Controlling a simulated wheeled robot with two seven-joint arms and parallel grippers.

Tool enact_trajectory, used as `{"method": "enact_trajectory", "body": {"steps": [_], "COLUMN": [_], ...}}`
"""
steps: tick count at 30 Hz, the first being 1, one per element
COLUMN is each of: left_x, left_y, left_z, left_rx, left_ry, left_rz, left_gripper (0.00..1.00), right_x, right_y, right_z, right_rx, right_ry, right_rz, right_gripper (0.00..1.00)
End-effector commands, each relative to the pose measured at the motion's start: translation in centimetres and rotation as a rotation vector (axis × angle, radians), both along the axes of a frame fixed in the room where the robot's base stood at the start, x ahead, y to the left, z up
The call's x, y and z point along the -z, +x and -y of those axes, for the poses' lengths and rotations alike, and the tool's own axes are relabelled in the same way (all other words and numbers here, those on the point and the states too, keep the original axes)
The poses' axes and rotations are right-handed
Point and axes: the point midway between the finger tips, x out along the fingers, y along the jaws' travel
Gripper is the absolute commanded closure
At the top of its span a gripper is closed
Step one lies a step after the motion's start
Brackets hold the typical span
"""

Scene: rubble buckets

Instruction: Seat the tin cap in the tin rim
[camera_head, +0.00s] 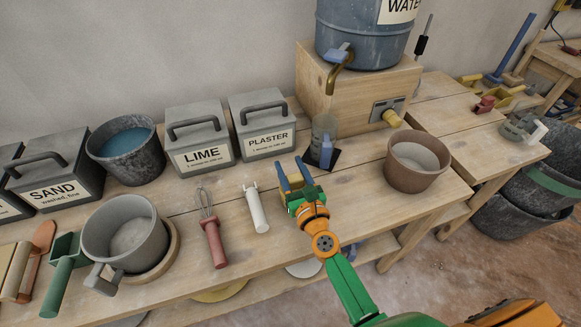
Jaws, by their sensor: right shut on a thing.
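Three grey tins stand along the back of the bench: the SAND tin (52,186), the LIME tin (201,147) and the PLASTER tin (265,133). Each shows a dark handle on its top. I cannot make out a separate tin cap or an open tin rim. My right gripper (295,176) is over the bench, in front of the PLASTER tin and apart from it. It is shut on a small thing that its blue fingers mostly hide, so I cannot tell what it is. My left gripper is not in view.
A clear cylinder (324,134) with a blue part stands beside my right gripper. A brown bucket (411,165) stands to the right. A white tube (256,209), a whisk (213,238) and a grey bucket (123,238) are to the left. A water barrel (350,38) stands on a wooden box.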

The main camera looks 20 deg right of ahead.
Motion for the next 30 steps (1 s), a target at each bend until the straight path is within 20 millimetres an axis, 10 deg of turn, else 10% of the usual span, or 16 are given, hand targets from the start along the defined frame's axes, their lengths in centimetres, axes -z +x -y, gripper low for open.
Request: {"method": "enact_trajectory", "body": {"steps": [10,11,14,23,30], "left_x": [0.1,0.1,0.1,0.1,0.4], "left_y": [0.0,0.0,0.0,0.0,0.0], "left_z": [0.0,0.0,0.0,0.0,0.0], "left_rx": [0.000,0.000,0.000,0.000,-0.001], "left_ry": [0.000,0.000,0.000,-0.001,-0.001], "left_rz": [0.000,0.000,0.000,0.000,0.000], "left_gripper": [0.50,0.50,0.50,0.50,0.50], "right_x": [0.2,0.2,0.2,0.2,0.4], "right_y": [0.0,0.0,0.0,-0.1,-4.1], "right_z": [0.0,0.0,0.0,0.0,0.1], "right_rx": [-0.001,-0.001,-0.001,0.000,0.000], "right_ry": [0.000,0.000,0.000,0.000,0.001], "right_rz": [-0.003,-0.003,-0.002,-0.002,-0.004], "right_gripper": [1.00,0.41,0.14,0.14,0.14]}}
